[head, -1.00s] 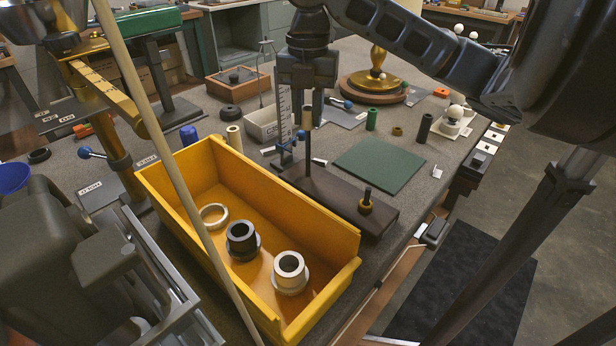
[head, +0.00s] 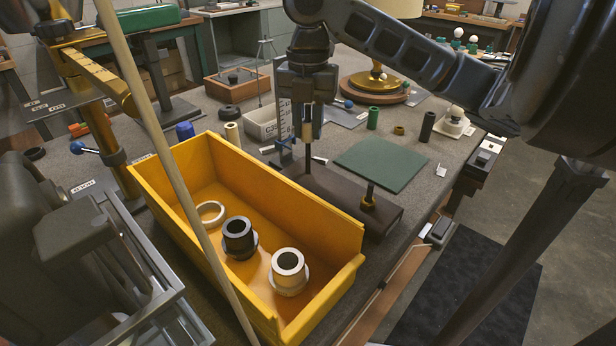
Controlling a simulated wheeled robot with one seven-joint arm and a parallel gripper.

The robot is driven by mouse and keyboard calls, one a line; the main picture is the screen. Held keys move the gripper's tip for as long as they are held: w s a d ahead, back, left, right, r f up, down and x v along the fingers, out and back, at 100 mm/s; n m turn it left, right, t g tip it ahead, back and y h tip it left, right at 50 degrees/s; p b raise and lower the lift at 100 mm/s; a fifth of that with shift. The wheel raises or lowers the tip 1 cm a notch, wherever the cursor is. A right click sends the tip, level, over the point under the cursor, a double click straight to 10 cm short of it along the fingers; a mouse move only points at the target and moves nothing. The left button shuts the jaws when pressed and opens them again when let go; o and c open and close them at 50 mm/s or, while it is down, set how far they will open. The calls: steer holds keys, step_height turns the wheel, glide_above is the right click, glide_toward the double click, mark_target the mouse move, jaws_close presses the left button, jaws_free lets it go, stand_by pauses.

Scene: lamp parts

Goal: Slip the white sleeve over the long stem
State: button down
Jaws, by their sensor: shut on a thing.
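The long stem (head: 309,160) stands upright near the far end of a dark brown base board (head: 338,200). My gripper (head: 308,115) points down above it, shut on a cream-white sleeve (head: 308,114). The fingers partly hide the sleeve. The sleeve is upright and in line with the stem, and its lower end is at the stem's upper part. I cannot tell whether it is around the stem's tip or just above it.
A yellow bin (head: 315,215) with collars and a ring is close in front. A green mat (head: 382,163) lies to the right.

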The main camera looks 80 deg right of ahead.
steer(key=shift+f, duration=0.2)
steer(key=shift+f+b, duration=0.85)
steer(key=shift+f, duration=0.05)
steer(key=c, duration=0.8)
jaws_free()
steer(key=shift+r, duration=0.1)
steer(key=shift+c, duration=0.2)
steer(key=shift+r+p, duration=0.7)
steer(key=shift+r, duration=3.2)
